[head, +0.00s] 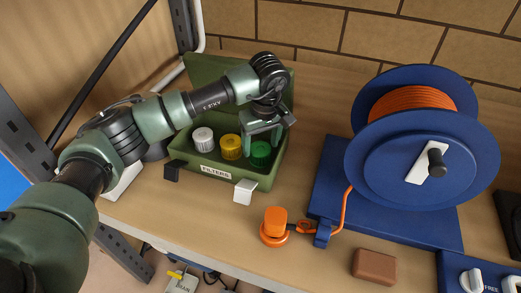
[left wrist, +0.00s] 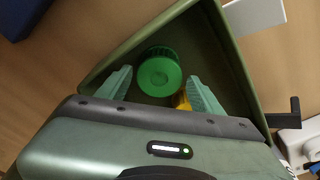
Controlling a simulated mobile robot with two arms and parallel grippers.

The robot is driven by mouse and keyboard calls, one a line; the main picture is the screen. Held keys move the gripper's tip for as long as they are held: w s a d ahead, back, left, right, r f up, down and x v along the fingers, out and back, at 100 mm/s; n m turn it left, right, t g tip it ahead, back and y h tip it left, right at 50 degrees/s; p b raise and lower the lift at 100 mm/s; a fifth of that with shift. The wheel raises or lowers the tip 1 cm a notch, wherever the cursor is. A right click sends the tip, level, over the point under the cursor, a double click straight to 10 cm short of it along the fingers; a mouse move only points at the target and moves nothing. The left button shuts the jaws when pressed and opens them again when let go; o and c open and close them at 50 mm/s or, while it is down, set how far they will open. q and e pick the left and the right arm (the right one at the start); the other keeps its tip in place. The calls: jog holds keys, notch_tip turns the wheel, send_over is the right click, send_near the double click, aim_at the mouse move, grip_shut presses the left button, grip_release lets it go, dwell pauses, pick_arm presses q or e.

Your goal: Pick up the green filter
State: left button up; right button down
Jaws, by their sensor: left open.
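The green filter (head: 260,156) stands at the right end of a row in an open green box labelled FILTERS (head: 267,184). My left gripper (head: 263,141) is open and pointed down into the box, right over the green filter. In the left wrist view the green filter (left wrist: 159,73) shows round and ribbed, between the two pale green fingers and a little beyond them. I see gaps on both sides, so the fingers do not appear to grip it. My right gripper is not in view.
A yellow filter (head: 230,147) and a white filter (head: 203,139) stand beside it in the box. The box's raised lid (head: 208,69) is behind. A blue cable reel (head: 400,165), an orange plug (head: 275,222) and a brown block (head: 374,266) are on the bench.

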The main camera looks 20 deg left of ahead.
aim_at(260, 148)
pick_arm(q)
jog(key=f, duration=0.2)
jog(key=f+p, duration=0.1)
jog(key=shift+w+a+f, duration=0.2)
jog(key=shift+w+f, duration=0.05)
jog(key=shift+f, duration=0.15)
jog(key=c, duration=1.2)
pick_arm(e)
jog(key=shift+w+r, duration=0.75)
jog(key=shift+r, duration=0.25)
